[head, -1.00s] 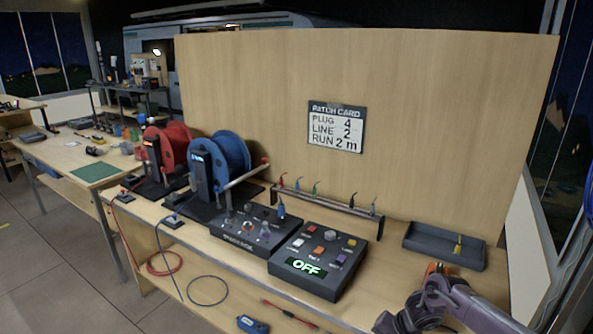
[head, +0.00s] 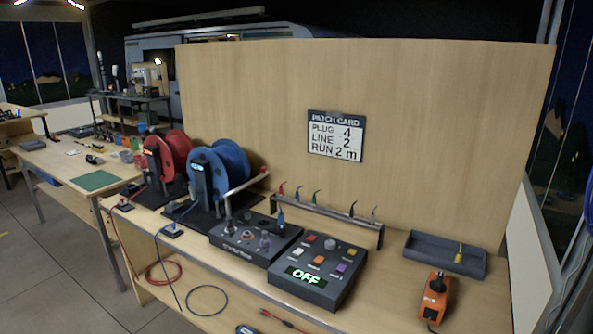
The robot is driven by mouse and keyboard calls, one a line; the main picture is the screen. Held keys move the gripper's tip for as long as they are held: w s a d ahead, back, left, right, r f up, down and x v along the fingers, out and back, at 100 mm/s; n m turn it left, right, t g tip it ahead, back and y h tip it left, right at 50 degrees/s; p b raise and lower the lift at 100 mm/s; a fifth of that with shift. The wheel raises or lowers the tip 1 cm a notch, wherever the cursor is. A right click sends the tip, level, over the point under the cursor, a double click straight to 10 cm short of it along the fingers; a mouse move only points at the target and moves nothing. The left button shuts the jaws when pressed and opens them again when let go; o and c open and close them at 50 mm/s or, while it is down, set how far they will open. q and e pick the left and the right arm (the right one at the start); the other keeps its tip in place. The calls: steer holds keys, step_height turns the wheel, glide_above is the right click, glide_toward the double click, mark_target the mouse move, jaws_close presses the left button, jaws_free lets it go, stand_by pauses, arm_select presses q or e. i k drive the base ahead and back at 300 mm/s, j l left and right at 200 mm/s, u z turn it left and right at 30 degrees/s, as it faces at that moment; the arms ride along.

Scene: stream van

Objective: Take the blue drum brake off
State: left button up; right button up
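The blue drum (head: 231,158) stands on a black base on the bench, left of centre, with a dark upright post (head: 201,182) bearing a small lit display in front of it. A grey crank arm (head: 246,184) with a reddish knob reaches out to the right of the drum. I cannot make out which part is the brake or how it is set. A blue cable runs from a small black block (head: 173,231) at the bench's front edge down to a loop below. Neither gripper is in view.
The red drum (head: 175,152) stands left of the blue one. Right of the drums are a knob panel (head: 240,248), a button box (head: 327,292) reading OFF, and a rack of plugs (head: 325,214). A grey tray (head: 421,247) and an orange device (head: 434,297) are at right. A wooden panel backs the bench.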

mark_target(216, 198)
steer(key=i+j+u, duration=0.25)
steer(key=i, duration=0.3)
steer(key=i+j+u, duration=0.2)
steer(key=i, duration=0.4)
steer(key=i+j, duration=0.35)
steer(key=j, duration=0.2)
steer(key=i+j, duration=0.3)
steer(key=j, duration=0.25)
steer(key=i+j+u, duration=0.1)
steer(key=i+j, duration=0.25)
steer(key=j, duration=0.2)
steer(key=i+j, duration=0.35)
steer(key=j, duration=0.15)
